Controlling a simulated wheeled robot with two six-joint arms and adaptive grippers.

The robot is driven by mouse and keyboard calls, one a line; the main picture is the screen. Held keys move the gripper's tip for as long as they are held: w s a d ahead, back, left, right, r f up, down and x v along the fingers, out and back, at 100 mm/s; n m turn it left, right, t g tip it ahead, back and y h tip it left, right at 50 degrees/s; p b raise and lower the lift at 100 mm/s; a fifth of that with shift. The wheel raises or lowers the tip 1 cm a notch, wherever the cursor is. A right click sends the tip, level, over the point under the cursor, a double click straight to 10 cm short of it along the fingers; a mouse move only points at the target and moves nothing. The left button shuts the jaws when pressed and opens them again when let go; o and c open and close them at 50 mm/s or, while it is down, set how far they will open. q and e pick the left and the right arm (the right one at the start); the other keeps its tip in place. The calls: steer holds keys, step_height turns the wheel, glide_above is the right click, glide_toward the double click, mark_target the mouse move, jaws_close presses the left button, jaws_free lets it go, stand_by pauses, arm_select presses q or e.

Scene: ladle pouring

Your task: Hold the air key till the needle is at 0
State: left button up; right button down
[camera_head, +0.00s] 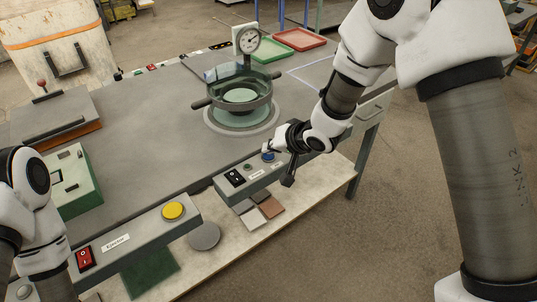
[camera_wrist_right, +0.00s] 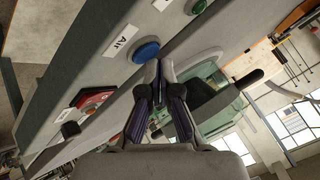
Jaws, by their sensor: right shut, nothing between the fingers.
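The air key is a round blue button (camera_head: 267,156) on the grey control box at the table's front edge. In the right wrist view the blue button (camera_wrist_right: 146,49) sits beside a label reading "Air". My right gripper (camera_head: 268,149) is shut and empty, its tips right at the button. In the wrist view the shut fingertips (camera_wrist_right: 159,66) overlap the button's edge; I cannot tell whether they press it. The round dial gauge (camera_head: 248,40) stands behind the glass-walled vessel (camera_head: 240,100); its needle is too small to read. My left arm shows at lower left, its gripper out of view.
The control box also has a black switch (camera_head: 235,178) and a green button (camera_head: 248,167). Another box at front left carries a yellow button (camera_head: 173,211) and a red switch (camera_head: 85,258). A green box (camera_head: 70,180) stands at left. The grey tabletop's middle is clear.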

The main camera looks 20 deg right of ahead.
mark_target(271, 156)
steer(key=shift+f, duration=0.4)
stand_by(0.6)
stand_by(2.2)
steer(key=shift+r+p, duration=0.8)
steer(key=shift+p, duration=0.25)
step_height(271, 156, up, 5)
steer(key=p, duration=0.6)
steer(key=shift+r, duration=0.1)
stand_by(0.5)
